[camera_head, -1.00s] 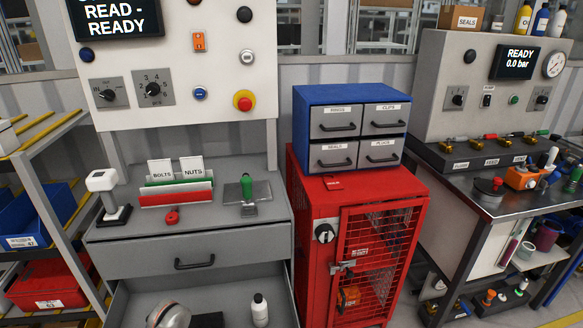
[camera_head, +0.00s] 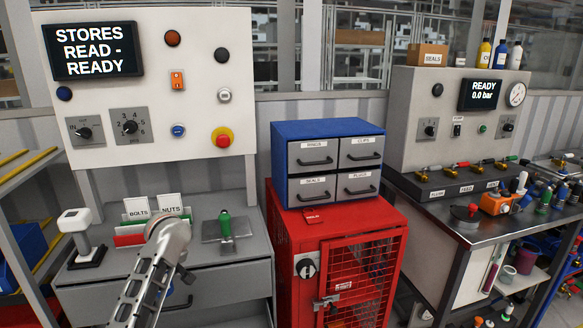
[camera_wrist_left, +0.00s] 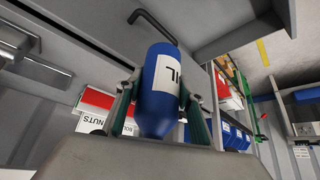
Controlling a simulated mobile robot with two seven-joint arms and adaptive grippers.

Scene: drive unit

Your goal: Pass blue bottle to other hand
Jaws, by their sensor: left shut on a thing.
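A blue bottle (camera_wrist_left: 162,85) with a white label, partly reading "IL", is in the left wrist view. My left gripper (camera_wrist_left: 160,100) is shut on it, with a dark green finger on each side of its body. In the head view my arm (camera_head: 150,275) rises from the bottom in front of the grey bench. The gripper and held bottle cannot be made out clearly there. My right gripper is in neither current view. Another blue bottle (camera_head: 499,55) stands on top of the right-hand console, between a yellow and a white one.
A red cabinet (camera_head: 335,225) with a blue drawer box (camera_head: 300,130) on top stands right of the bench. Right is a cluttered metal table (camera_head: 450,218).

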